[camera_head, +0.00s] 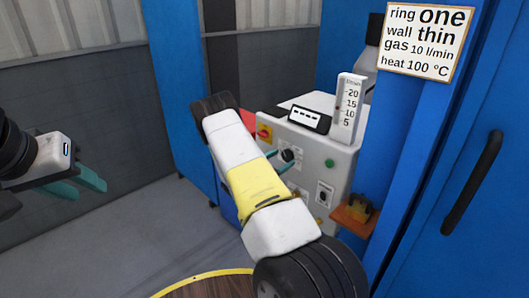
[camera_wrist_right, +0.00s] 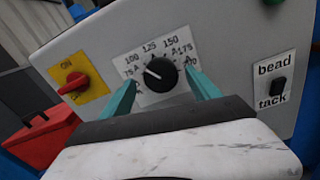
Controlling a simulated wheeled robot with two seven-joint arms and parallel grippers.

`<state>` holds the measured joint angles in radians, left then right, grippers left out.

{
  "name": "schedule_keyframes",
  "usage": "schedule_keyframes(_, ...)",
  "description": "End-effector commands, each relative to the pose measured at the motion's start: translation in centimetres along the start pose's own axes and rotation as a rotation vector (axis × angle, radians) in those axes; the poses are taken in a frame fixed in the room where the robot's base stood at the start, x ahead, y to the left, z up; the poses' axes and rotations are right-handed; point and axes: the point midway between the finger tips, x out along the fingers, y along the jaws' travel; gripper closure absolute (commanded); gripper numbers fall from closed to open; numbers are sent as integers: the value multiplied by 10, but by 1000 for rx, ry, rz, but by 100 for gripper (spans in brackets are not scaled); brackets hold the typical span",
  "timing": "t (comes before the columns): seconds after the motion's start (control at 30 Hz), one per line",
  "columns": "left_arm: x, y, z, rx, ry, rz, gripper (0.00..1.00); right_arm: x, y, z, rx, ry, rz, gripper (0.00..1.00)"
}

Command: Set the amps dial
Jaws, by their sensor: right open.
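The amps dial (camera_wrist_right: 160,75) is a black knob on a white scale plate on the grey welder's front panel. Its scale reads 75, 100, 125, 150, 175 and a partly hidden higher mark. Its white pointer line points up-left, roughly between 75 and 100. My right gripper (camera_wrist_right: 162,88) is open, with one teal finger on each side of the dial; I cannot tell whether they touch it. In the head view the dial (camera_head: 287,156) is partly covered by my right arm. My left gripper (camera_head: 80,186) is open and empty at far left.
The grey welder (camera_head: 340,160) carries a red on switch (camera_wrist_right: 75,83), a bead/tack switch (camera_wrist_right: 278,87), a display (camera_head: 309,118) and a gas gauge (camera_head: 348,108). A sign (camera_head: 425,40) reads ring one, wall thin, gas 10 l/min, heat 100 °C. Floor at left is clear.

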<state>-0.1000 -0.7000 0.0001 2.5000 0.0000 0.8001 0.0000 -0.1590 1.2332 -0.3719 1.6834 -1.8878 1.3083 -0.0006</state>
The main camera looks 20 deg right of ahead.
Motion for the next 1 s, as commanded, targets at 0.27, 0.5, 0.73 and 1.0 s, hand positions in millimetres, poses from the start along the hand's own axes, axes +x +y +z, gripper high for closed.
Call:
schedule_keyframes(0.27, 0, 0, 0, 0, 0, 0, 64, 13, 0, 0, 0, 0, 0, 29)
schedule_keyframes(0.5, 0, 0, 0, 0, 0, 0, 64, 13, 0, 0, 0, 0, -1, 47)
schedule_keyframes(0.73, 0, 0, 0, 0, 0, 0, 64, 13, 0, 0, 0, 0, -1, 91)
schedule_keyframes(1.0, 0, 0, 0, 0, 0, 0, 64, 12, 0, 0, -35, 1, 0, 91)
